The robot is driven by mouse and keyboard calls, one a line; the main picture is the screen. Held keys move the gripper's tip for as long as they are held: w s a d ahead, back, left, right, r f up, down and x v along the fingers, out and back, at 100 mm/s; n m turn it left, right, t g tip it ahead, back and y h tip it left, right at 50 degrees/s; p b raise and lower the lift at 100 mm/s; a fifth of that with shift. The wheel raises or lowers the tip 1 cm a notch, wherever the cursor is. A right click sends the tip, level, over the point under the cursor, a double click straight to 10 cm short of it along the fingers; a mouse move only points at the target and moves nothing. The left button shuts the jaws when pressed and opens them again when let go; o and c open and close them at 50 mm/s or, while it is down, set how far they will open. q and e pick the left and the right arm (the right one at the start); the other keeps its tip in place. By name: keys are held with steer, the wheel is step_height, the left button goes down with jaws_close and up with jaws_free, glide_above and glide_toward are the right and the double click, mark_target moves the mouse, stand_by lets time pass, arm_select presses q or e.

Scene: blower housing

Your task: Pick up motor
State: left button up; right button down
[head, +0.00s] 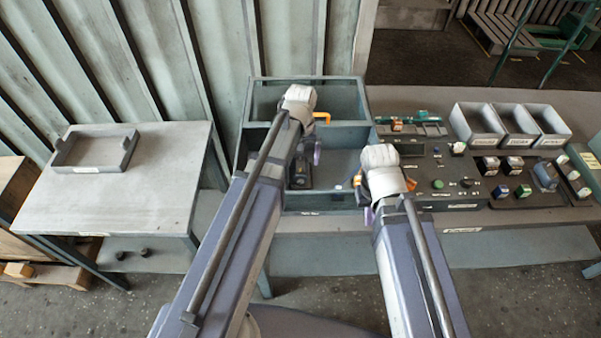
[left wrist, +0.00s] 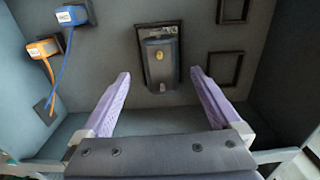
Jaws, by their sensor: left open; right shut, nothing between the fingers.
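A dark grey motor (left wrist: 160,62) with a yellow round mark sits in a black-framed recess on the floor of a grey-green compartment box. In the head view a dark part, probably the motor (head: 300,178), shows in the box's front compartment, partly hidden by my left arm. My left gripper (left wrist: 160,88) is open, with its purple fingers on either side of the motor's lower part in the picture and apart from it. In the head view my left gripper (head: 316,153) is over the box. My right gripper (head: 369,214) is shut and empty near the box's front right corner.
The box walls (head: 367,100) rise around the motor. Blue (left wrist: 72,15) and orange (left wrist: 43,48) cabled connectors lie left of it; two empty black frames lie right. A control panel (head: 470,185) and grey bins (head: 478,125) stand right. A side table (head: 140,195) holds a tray (head: 95,150).

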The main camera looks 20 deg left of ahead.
mark_target(301, 164)
arm_select(q)
step_height(301, 164, down, 5)
steer(key=b, duration=0.4)
steer(key=shift+s, duration=0.1)
steer(key=shift+r, duration=0.15)
jaws_close()
stand_by(0.4)
